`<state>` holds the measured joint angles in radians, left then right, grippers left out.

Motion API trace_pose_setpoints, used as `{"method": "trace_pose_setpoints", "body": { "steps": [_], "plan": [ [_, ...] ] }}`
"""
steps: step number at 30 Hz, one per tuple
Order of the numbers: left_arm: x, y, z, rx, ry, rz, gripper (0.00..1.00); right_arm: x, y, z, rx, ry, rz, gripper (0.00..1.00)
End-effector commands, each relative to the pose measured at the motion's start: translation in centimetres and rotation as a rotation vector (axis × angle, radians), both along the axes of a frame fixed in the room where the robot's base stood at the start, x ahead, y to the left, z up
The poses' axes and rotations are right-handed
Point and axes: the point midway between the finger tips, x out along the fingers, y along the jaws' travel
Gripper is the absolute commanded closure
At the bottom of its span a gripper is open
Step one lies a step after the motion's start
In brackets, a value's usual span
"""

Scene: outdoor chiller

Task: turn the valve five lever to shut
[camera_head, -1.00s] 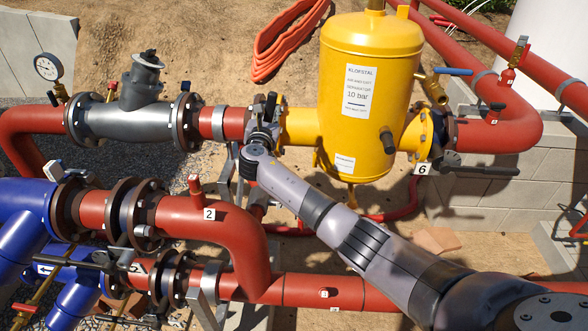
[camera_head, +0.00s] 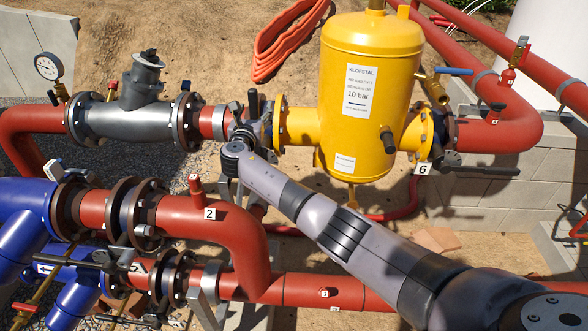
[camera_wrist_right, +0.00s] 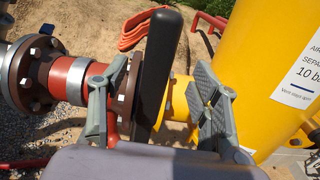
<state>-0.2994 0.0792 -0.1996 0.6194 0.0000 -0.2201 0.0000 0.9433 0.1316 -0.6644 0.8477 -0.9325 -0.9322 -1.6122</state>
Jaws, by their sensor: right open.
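The valve lever (camera_head: 253,103) left of the yellow tank is black and stands up from the red-and-yellow pipe joint; I take it for valve five, but no number shows there. In the right wrist view the black lever (camera_wrist_right: 158,70) rises between the two grey fingers. My right gripper (camera_head: 244,132) is at the lever, its arm coming from the lower right. In the wrist view the right gripper (camera_wrist_right: 156,104) is open, with a finger on each side of the lever; I cannot tell whether either touches it. My left gripper is not in view.
The yellow tank (camera_head: 370,90) stands close right of the gripper. A silver strainer (camera_head: 128,123) on the red pipe is to the left. Valve six's black lever (camera_head: 485,170) is right of the tank. Red pipe two (camera_head: 225,218) runs below.

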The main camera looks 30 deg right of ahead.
Motion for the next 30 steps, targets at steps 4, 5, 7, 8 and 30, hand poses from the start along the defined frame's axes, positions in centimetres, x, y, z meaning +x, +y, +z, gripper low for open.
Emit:
{"method": "trace_pose_setpoints", "body": {
  "steps": [4, 5, 7, 8, 30],
  "plan": [
    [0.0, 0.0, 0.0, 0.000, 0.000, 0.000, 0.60, 0.0, 0.0, 0.0, 0.000, 0.000, 0.000, 0.33],
    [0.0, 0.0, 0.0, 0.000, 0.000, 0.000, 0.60, 0.0, 0.0, 0.0, 0.000, 0.000, 0.000, 0.33],
    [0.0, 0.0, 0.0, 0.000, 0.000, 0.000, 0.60, 0.0, 0.0, 0.0, 0.000, 0.000, 0.000, 0.33],
    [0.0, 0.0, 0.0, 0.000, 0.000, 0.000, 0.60, 0.0, 0.0, 0.0, 0.000, 0.000, 0.000, 0.33],
    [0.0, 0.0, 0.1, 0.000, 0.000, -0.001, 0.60, -5.6, 3.4, 0.0, 0.001, -0.001, 0.001, 0.33]
  ]
}}
